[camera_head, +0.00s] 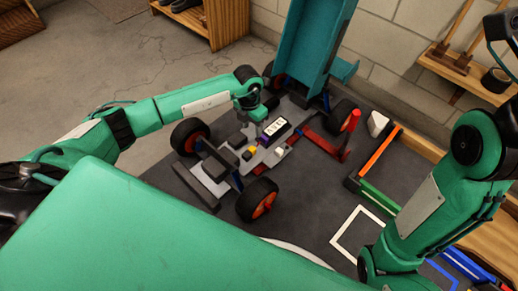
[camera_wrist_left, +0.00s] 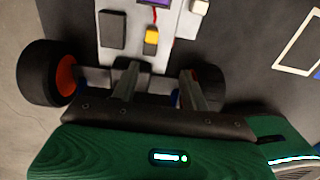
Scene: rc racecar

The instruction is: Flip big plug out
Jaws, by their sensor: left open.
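The RC car chassis (camera_head: 222,160) lies on the dark mat with its black and orange wheels on. A purple and white labelled block (camera_head: 275,130) sits mid-chassis. A small yellow connector (camera_head: 247,154) is near it and also shows in the left wrist view (camera_wrist_left: 151,38), beside a dark block (camera_wrist_left: 112,29). I cannot tell for sure which is the big plug. My left gripper (camera_head: 257,110) is above the chassis; its two fingers (camera_wrist_left: 162,88) are apart with nothing visibly held. My right gripper is hidden or out of frame.
A teal car body (camera_head: 310,45) stands behind the chassis. A red bar (camera_head: 348,135) rises beside it. Orange (camera_head: 379,151) and green (camera_head: 380,196) bars border the mat at right, near a white outlined square (camera_head: 362,232). A wheel (camera_wrist_left: 47,73) is close left of the left gripper.

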